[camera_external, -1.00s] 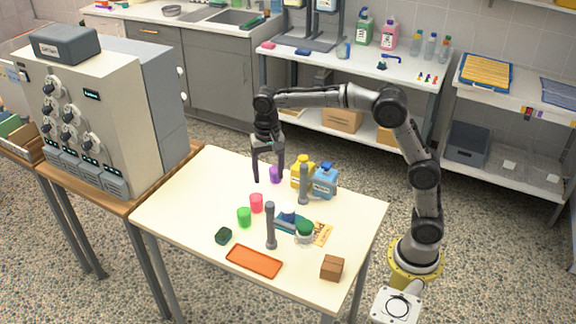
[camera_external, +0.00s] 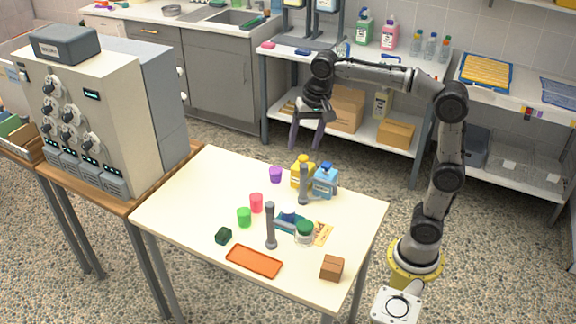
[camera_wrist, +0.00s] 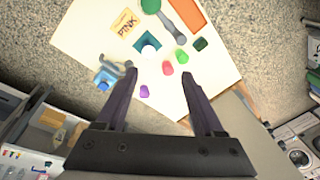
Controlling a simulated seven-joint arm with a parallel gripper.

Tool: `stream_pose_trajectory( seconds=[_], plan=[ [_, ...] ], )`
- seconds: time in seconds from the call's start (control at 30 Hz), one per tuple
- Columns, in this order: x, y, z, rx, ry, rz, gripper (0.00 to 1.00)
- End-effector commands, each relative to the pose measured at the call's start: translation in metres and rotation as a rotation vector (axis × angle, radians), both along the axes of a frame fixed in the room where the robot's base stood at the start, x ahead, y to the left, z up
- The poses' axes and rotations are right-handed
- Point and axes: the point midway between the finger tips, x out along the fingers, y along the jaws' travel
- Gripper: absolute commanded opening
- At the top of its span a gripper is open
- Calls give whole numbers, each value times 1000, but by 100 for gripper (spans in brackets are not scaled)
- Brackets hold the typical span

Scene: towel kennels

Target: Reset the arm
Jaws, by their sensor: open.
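My gripper (camera_external: 308,140) is open and empty, raised above the back edge of the white table (camera_external: 185,205). Its two spread fingers also show in the wrist view (camera_wrist: 160,85), with nothing held between them. A purple cup (camera_external: 275,174) stands on the table below and to the left of the gripper. In the wrist view the purple cup (camera_wrist: 144,91) lies further off, between the finger lines.
The table holds a pink cup (camera_external: 256,203), a green cup (camera_external: 244,217), yellow (camera_external: 302,176) and blue (camera_external: 325,183) bottles, two grey posts, an orange tray (camera_external: 254,261) and a brown box (camera_external: 332,267). A shelf bench (camera_external: 290,60) stands behind. A control cabinet (camera_external: 130,120) stands left.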

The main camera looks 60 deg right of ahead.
Motion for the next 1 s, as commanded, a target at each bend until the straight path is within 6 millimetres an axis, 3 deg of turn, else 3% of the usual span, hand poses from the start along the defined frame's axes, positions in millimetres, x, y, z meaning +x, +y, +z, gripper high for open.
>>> stream_pose_trajectory(
  seconds=[0.03,0.23,0.37,0.5,0.7,1.0],
  plan=[
    [-23,-9,5,-3,-33,15,70],
    [-97,-30,-5,-45,-148,152,70],
    [-141,-39,-30,-98,-217,280,70],
    [-177,-44,-68,-171,-269,445,70],
    [-195,-45,-117,-260,-275,695,70],
    [-189,-45,-114,-302,-299,784,70]
  ],
)
